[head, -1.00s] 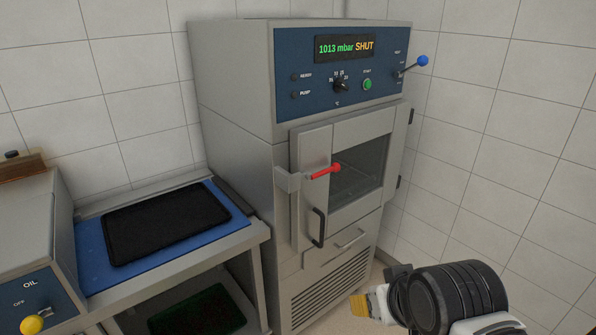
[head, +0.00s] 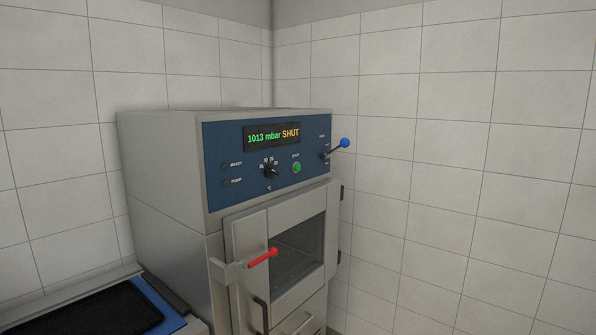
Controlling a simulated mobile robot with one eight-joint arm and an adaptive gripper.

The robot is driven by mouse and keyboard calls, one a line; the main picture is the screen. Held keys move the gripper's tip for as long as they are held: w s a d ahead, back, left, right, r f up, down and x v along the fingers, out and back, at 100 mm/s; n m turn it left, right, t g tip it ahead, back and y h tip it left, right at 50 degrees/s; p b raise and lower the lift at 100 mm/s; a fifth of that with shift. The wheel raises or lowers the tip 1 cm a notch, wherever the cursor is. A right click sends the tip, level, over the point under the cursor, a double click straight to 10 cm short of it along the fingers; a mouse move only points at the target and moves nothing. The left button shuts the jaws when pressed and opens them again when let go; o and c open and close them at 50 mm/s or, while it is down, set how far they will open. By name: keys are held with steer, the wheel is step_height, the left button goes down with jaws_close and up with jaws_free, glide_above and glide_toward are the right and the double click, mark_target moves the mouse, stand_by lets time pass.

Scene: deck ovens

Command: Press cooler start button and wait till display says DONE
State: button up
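The cooler (head: 168,175) is a steel cabinet in the middle of the head view. Its blue panel carries a display (head: 272,136) that reads "1013 mbar SHUT". The green start button (head: 296,168) is on the panel, below and right of the display, beside a black dial (head: 270,171). The cooler door (head: 250,232) is closed, with a red-knobbed latch lever (head: 262,257) lying across its left side. The READY and PUMP lamps at the left of the panel look dark. My gripper is not in view.
A blue-knobbed lever (head: 344,143) sticks out at the panel's right end. A black tray (head: 105,318) lies on a blue-topped surface (head: 168,308) at lower left. Tiled walls (head: 430,160) stand behind and to the right of the cooler.

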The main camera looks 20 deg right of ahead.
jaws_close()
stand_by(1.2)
